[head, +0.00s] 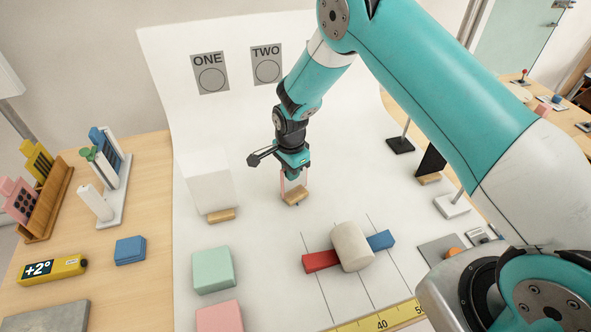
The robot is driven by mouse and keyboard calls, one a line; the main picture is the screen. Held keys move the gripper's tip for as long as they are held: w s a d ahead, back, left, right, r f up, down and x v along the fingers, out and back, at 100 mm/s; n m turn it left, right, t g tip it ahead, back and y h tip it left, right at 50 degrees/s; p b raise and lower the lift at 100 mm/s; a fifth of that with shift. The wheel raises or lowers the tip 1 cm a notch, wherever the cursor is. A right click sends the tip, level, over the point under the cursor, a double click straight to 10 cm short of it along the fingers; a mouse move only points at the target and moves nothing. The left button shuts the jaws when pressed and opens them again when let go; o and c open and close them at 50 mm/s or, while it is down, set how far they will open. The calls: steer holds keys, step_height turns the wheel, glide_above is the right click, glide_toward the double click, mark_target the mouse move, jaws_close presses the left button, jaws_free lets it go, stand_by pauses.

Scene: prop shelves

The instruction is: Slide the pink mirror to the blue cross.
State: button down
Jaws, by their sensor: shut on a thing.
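My gripper (293,173) points down over the white sheet and is shut on a thin upright panel with a pinkish edge, which looks like the pink mirror (283,184). Its small wooden base (294,197) is at the sheet's surface; I cannot tell whether it touches. The gripper covers much of the panel. I cannot make out a blue cross in this view.
A white block panel on a wooden base (208,188) stands left of the gripper. In front lie a cream cylinder (351,246) over a red and blue bar, and a green block (212,270). A black panel (431,163) stands right. Bare sheet lies between them.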

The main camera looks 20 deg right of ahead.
steer(key=shift+f+b, duration=0.2)
steer(key=shift+b, duration=0.1)
stand_by(0.4)
steer(key=c, duration=1.2)
jaws_free()
steer(key=shift+o, duration=0.2)
steer(key=shift+r, duration=0.15)
step_height(320, 180, up, 17)
steer(key=b, duration=0.4)
steer(key=s+r+n+y, duration=0.1)
steer(key=s+r+n, duration=0.2)
steer(key=s+n, duration=0.4)
steer(key=s+r+n+y, duration=0.1)
steer(key=s+r+n, duration=0.3)
steer(key=s, duration=0.9)
steer(key=s+a+r+n+y, duration=0.1)
steer(key=s+r+n, duration=0.3)
steer(key=s+n, duration=0.6)
steer(key=shift+s+y, duration=0.6)
